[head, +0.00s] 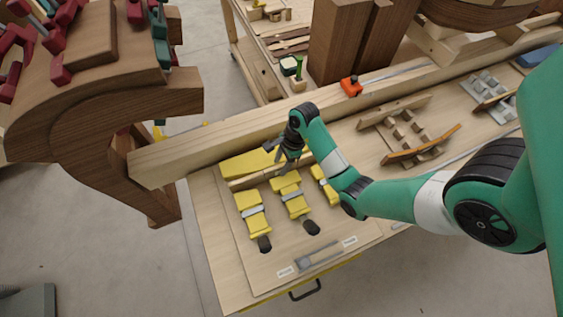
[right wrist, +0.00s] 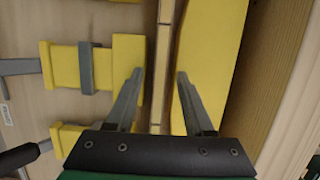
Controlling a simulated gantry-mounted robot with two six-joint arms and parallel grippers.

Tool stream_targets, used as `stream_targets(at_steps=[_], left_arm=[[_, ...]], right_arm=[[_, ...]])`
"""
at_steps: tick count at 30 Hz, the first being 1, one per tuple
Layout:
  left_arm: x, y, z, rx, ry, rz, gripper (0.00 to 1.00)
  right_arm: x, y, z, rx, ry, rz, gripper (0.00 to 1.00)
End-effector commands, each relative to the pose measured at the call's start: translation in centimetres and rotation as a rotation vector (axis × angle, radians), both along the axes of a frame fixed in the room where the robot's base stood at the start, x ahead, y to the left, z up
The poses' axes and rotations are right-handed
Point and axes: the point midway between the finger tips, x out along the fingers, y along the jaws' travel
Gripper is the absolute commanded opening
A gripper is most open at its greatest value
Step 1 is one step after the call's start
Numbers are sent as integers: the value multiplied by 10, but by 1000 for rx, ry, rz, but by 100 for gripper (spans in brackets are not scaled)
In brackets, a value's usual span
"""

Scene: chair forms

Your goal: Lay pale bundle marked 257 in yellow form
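The yellow form has a long yellow block (head: 245,163) and several yellow clamp pieces (head: 252,214) facing it on the bench board. In the right wrist view its long block (right wrist: 212,50) is at right and a clamp piece (right wrist: 127,65) at left. A thin pale layered strip (right wrist: 164,50), seemingly the bundle, lies in the gap between them. No 257 mark is readable. My right gripper (right wrist: 161,72) is open, its fingers on either side of the strip with space showing. In the head view the right gripper (head: 284,158) is over the form. My left gripper is not in view.
A long wooden beam (head: 240,137) runs behind the form. A wooden form with an orange-brown strip (head: 425,146) and a grey form (head: 488,88) stand to the right. A large brown curved piece with red clamps (head: 90,100) stands at left. An orange block (head: 351,87) sits on the beam.

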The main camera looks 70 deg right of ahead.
Motion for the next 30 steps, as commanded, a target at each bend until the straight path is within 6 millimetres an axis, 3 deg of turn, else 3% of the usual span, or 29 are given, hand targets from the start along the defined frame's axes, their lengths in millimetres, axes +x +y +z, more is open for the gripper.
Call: stream_targets(at_steps=[11,17,18,24,30], left_arm=[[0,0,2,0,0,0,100],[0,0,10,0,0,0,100],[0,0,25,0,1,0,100],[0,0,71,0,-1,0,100],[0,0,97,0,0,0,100]], right_arm=[[-1,-1,4,0,0,-1,54],[-6,-6,34,-3,-4,-2,54],[-8,-7,47,0,0,-1,54],[-16,-14,88,0,0,-2,54],[-23,-19,112,1,1,-1,54]])
